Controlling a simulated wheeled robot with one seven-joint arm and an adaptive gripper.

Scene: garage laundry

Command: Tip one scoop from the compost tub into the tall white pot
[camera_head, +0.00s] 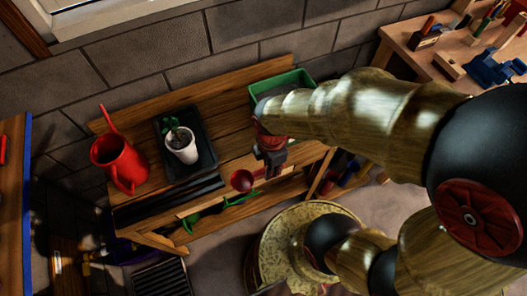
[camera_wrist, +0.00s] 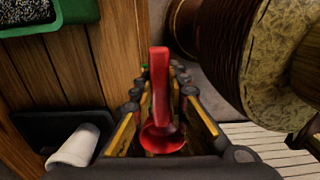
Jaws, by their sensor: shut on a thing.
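My gripper (camera_head: 270,168) is shut on the handle of a red scoop (camera_head: 242,181), held over the front edge of the wooden bench. In the wrist view the scoop (camera_wrist: 161,138) lies between the fingers (camera_wrist: 163,115); its bowl looks red inside, with no compost that I can make out. The green compost tub (camera_head: 294,81) stands at the bench's back right, partly behind my arm. It also shows in the wrist view (camera_wrist: 69,12), with dark speckled compost (camera_wrist: 25,12). The white pot (camera_head: 184,153), holding a small green plant, stands left of my gripper; it also shows in the wrist view (camera_wrist: 72,148).
The white pot stands on a black tray (camera_head: 206,168). A red watering can (camera_head: 120,163) is at the bench's left end. A green tool (camera_head: 207,213) lies below the front edge. A workbench (camera_head: 400,35) with tools stands at the upper right.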

